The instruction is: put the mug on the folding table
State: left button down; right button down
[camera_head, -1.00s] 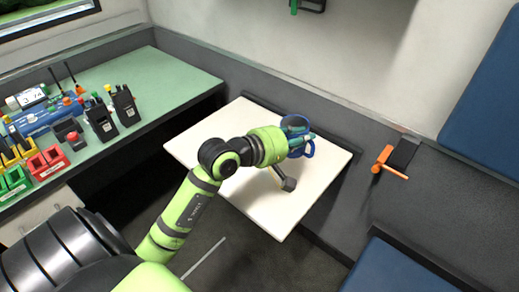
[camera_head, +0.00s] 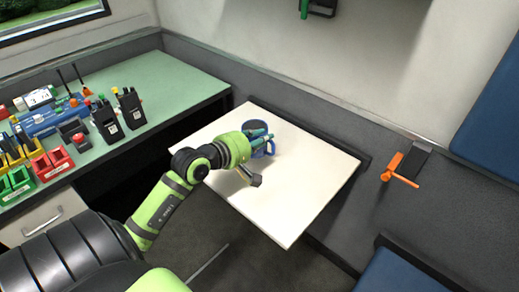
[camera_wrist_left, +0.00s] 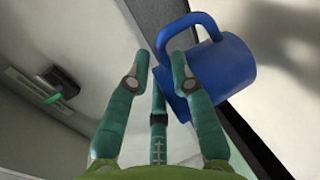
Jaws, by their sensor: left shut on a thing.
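The blue mug (camera_head: 270,149) is over the far left part of the white folding table (camera_head: 300,198) in the head view. My left gripper (camera_head: 264,139) reaches over the table from the left and is shut on the mug. In the left wrist view the mug (camera_wrist_left: 228,68) is beyond the green fingers of my left gripper (camera_wrist_left: 158,66), its handle by the right fingertip. The fingers partly hide the mug in the head view. I cannot tell whether its base touches the table. My right gripper is not in view.
A green counter (camera_head: 185,80) at left holds radios (camera_head: 131,108), a blue device (camera_head: 45,121) and coloured bins (camera_head: 52,163). An orange-handled bracket (camera_head: 402,168) is on the right wall. Blue seat padding (camera_head: 395,272) is at lower right. The table's near and right parts are clear.

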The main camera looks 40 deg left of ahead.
pick_arm(q)
jog(key=shift+a+f, duration=0.1)
jog(key=shift+f, duration=1.9)
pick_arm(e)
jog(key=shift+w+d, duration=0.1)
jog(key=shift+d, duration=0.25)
pick_arm(q)
jog(key=c, duration=1.1)
grip_release()
jog(key=shift+f, duration=0.15)
jog(key=shift+o, duration=0.2)
jog(key=b+v, duration=0.1)
jog(key=v, duration=1.1)
jog(key=shift+b, duration=0.3)
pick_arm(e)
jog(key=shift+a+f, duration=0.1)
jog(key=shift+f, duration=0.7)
pick_arm(q)
jog(key=shift+s, duration=0.1)
